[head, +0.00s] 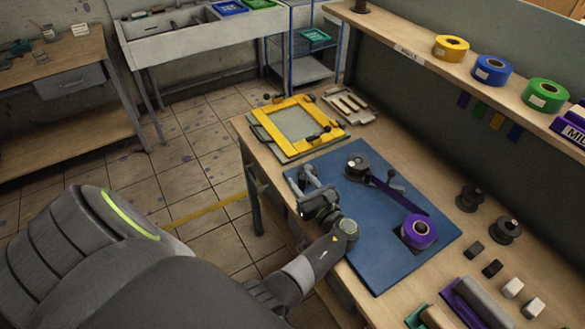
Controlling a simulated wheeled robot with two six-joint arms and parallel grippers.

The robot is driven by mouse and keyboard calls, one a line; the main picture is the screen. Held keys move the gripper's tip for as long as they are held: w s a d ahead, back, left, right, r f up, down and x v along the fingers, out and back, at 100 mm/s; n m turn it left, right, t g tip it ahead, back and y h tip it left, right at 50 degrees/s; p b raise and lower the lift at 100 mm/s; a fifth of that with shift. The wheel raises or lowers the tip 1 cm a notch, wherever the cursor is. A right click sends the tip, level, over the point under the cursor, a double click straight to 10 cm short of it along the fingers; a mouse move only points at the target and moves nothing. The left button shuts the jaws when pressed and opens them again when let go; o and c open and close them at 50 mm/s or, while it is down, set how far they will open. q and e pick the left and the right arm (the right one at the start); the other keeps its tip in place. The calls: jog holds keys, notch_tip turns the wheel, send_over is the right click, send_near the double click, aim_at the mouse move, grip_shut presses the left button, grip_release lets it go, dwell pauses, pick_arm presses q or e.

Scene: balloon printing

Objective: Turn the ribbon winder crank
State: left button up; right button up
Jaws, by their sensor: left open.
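The ribbon winder stands on a blue mat (400,262) on the bench. Its dark round winding head (357,162) is at the mat's far side. A small knobbed part (395,180), which looks like the crank handle, stands just right of the head. A purple ribbon (402,198) runs from the head to a purple spool (418,232) at the mat's right. My left gripper (303,180) is open and appears empty over the mat's left edge, left of the winding head and apart from the crank. My right gripper is out of view.
A yellow-framed screen (297,124) lies beyond the mat. Dark spools (469,198) and small blocks lie to the right. A shelf above holds yellow (451,47), blue (492,70) and green (545,95) ribbon rolls. The mat's near part is clear.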

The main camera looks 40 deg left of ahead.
pick_arm(q)
jog(key=shift+w+a, duration=0.1)
jog(key=shift+a, duration=0.15)
jog(key=shift+d, duration=0.1)
jog(key=shift+r, duration=0.1)
jog(key=shift+c, duration=1)
grip_shut()
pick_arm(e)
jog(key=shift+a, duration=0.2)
